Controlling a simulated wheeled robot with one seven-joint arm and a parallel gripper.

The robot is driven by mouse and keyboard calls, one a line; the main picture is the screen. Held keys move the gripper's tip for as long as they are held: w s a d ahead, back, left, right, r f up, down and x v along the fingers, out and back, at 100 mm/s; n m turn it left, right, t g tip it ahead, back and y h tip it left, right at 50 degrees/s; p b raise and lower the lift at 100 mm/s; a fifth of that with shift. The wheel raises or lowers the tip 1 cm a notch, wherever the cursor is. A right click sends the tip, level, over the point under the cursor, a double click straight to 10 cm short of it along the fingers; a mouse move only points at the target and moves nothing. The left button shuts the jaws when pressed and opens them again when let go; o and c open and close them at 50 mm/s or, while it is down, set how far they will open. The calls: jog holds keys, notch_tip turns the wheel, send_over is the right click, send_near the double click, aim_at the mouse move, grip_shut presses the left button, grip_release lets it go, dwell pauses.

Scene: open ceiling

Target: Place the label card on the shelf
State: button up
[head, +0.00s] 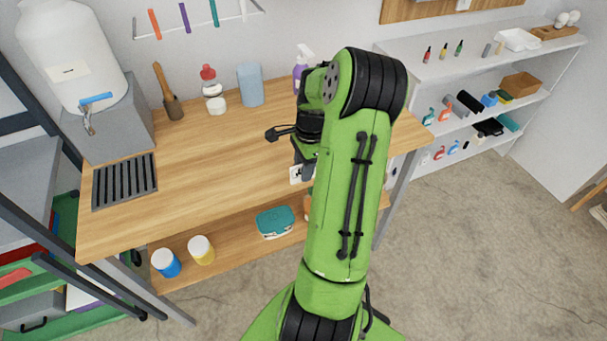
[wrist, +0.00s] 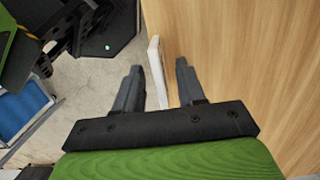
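The label card (head: 295,174) is a small white card with dark print. In the head view it shows at the front edge of the wooden worktop, partly hidden by my arm. In the wrist view the card (wrist: 155,72) appears nearly edge-on as a thin white strip along the worktop's edge. My gripper (wrist: 159,67) is open, with one finger on each side of the card. Small gaps show between the card and both fingers. In the head view my gripper (head: 306,165) is mostly hidden behind my arm. A white shelf unit (head: 408,77) stands at the right.
The worktop (head: 205,160) holds a brush, bottles and a blue container (head: 250,85) along the back. Its lower shelf (head: 232,256) holds two jars and a teal box (head: 275,221). Several items stand on the white shelves. The floor (head: 480,240) at right is clear.

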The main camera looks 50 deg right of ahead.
jog(key=shift+f, duration=0.95)
jog(key=shift+r, duration=0.1)
grip_shut()
notch_tip(320, 180, up, 10)
jog(key=shift+r+p, duration=0.1)
jog(key=shift+p, duration=1.1)
